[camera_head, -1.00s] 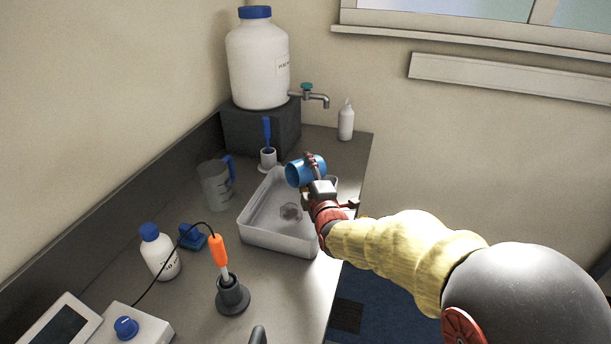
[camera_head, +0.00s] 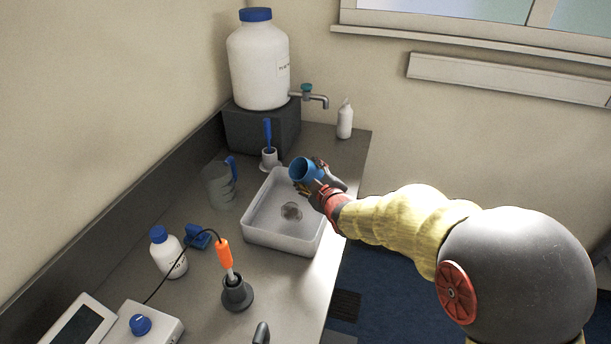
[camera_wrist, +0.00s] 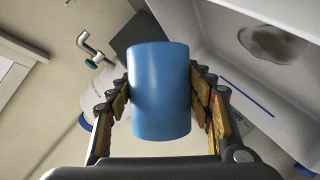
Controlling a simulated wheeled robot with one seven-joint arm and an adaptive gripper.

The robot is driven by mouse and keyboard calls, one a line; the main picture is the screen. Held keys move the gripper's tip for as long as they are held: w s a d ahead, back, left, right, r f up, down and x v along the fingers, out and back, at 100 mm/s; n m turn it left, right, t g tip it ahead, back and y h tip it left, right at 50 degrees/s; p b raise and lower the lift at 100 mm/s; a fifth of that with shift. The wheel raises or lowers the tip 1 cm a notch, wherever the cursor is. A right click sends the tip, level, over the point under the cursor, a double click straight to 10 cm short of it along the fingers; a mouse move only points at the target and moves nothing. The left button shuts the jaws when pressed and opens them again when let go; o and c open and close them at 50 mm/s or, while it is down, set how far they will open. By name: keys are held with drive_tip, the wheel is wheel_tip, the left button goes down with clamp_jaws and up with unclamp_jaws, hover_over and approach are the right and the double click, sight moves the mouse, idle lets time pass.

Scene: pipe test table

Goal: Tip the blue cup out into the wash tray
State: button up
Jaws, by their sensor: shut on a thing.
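The blue cup (camera_head: 303,170) is held above the right-hand rear part of the wash tray, tilted with its open mouth facing left and toward the camera. My gripper (camera_head: 314,183) is shut on the cup; the wrist view shows the fingers on both sides of the blue cup (camera_wrist: 160,92). The white wash tray (camera_head: 262,238) stands on the bench. A greyish puddle-like patch (camera_head: 291,211) lies on its floor, and it also shows in the wrist view (camera_wrist: 276,44). The inside of the cup is dark, and I cannot tell whether anything is left in it.
A large white carboy (camera_head: 258,65) with a tap (camera_head: 314,99) stands on a dark block behind the tray. A clear jug (camera_head: 220,185) and a brush in a holder (camera_head: 269,157) are near the tray. A probe in a stand (camera_head: 235,290) is in front. A wash bottle (camera_head: 345,121) stands at the back.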

drive_tip(key=p, duration=0.2)
drive_tip(key=shift+s+a+r+m+g+p, duration=0.1)
drive_tip(key=shift+r+m+g+p, duration=0.2)
drive_tip(key=shift+m+p, duration=0.1)
drive_tip(key=shift+a+f+m+y+p, duration=0.15)
drive_tip(key=shift+m+y+p, duration=0.2)
drive_tip(key=shift+p, duration=0.8)
drive_tip(key=m+p, duration=0.1)
drive_tip(key=p, duration=0.2)
drive_tip(key=m+g+y+p, duration=0.1)
drive_tip(key=p, duration=0.2)
drive_tip(key=s+a+m+g+p, duration=0.1)
drive_tip(key=p, duration=0.2)
drive_tip(key=shift+f+m+p, duration=0.25)
drive_tip(key=shift+m+p, duration=0.1)
drive_tip(key=shift+p, duration=0.05)
drive_tip(key=shift+a+f+m+y+p, duration=0.2)
drive_tip(key=shift+m+y+p, duration=0.3)
drive_tip(key=shift+p, duration=0.6)
drive_tip(key=shift+s+a+f+g+p, duration=0.1)
drive_tip(key=shift+f+g+p, duration=0.1)
drive_tip(key=shift+g+p, duration=0.1)
